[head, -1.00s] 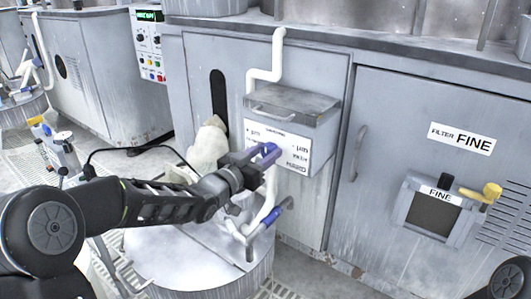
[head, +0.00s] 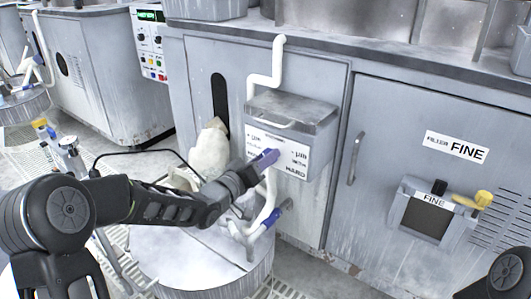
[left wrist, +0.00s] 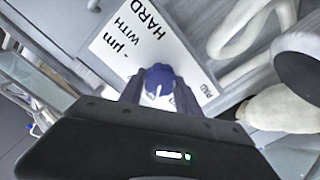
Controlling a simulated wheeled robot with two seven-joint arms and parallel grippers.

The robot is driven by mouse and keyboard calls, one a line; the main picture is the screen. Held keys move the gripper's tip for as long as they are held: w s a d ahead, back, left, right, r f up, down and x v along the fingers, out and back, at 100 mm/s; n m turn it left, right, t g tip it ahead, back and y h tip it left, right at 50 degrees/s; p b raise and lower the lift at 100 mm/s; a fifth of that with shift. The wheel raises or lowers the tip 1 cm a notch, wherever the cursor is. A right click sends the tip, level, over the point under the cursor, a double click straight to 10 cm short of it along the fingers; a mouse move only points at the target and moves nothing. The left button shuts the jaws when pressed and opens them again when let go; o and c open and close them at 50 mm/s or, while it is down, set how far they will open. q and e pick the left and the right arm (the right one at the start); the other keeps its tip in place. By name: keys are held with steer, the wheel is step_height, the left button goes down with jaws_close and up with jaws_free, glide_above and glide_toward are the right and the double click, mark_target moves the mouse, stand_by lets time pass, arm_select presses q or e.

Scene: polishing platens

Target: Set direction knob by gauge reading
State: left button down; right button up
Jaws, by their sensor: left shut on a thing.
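My left gripper (head: 264,159) reaches to the white printed card on the front of a grey box (head: 292,115) on the cabinet. In the left wrist view its two dark blue fingers (left wrist: 158,88) are shut on a blue knob (left wrist: 158,76) with a white pointer line. The knob sits in front of the white card (left wrist: 128,42), whose words "HARD", "WITH", "µm" and "PAD" show. In the head view the fingers hide the knob. The card (head: 294,163) shows beside them there. I cannot make out a gauge reading. My right gripper is out of view.
A white pipe (head: 265,80) runs above the box. A white pipe with a blue handle (head: 272,218) stands below, over a round platen (head: 205,260). A pale lumpy object (head: 209,150) is behind my arm. A panel with a green display (head: 147,16) is back left.

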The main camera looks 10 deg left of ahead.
arm_select(q)
steer(key=shift+n+p, duration=0.5)
steer(key=shift+n, duration=0.5)
steer(key=c, duration=0.9)
jaws_free()
steer(key=shift+o, duration=0.2)
steer(key=shift+s+a, duration=0.1)
steer(key=shift+s, duration=0.05)
steer(key=p+v, duration=0.2)
steer(key=v, duration=0.5)
steer(key=shift+s, duration=0.25)
